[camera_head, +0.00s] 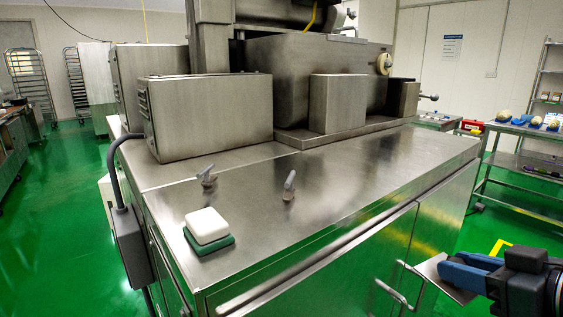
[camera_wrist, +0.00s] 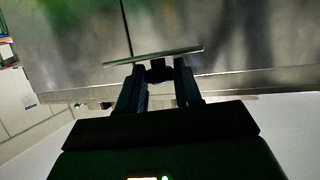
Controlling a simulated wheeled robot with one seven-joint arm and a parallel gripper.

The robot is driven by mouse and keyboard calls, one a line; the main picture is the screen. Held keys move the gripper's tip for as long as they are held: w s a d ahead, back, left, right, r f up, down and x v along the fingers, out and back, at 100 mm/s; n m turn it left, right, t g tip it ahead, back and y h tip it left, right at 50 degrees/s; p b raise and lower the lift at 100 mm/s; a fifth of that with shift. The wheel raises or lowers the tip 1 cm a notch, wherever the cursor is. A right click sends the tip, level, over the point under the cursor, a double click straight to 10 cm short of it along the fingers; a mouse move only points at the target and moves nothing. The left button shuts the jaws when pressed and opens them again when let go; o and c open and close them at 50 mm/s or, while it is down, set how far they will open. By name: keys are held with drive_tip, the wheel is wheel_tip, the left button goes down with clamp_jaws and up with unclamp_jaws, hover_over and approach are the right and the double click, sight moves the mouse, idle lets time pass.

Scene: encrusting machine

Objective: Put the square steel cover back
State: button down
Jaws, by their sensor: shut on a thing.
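The square steel cover (camera_head: 435,273) is a thin grey plate at the lower right of the head view, in front of the machine's cabinet doors. My gripper (camera_head: 448,271), with blue fingers, is shut on it. In the wrist view the cover (camera_wrist: 125,62) shows nearly edge-on as a thin bright line, across the tips of my gripper (camera_wrist: 158,73). The fingers hide where they grip it. The steel machine (camera_head: 350,195) fills the middle of the head view. I cannot make out the cover's seat on it.
Two small latch-like knobs (camera_head: 289,185) (camera_head: 207,177) stand up from the machine's top. A white and green pad (camera_head: 208,230) lies near its front left corner. Door handles (camera_head: 393,293) stick out close to the cover. A steel table (camera_head: 530,130) with items stands at right.

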drive_tip(key=a+f+m+h, duration=0.2)
drive_tip(key=a+f, duration=0.1)
drive_tip(key=f, duration=1.3)
drive_tip(key=s+a+f+m+t+h, duration=0.1)
drive_tip(key=a+f, duration=0.3)
drive_tip(key=f, duration=1.3)
drive_tip(key=shift+s+a+m+h, duration=0.25)
drive_tip(key=shift+m+h, duration=0.35)
drive_tip(key=shift+h, duration=0.3)
drive_tip(key=shift+w, duration=0.1)
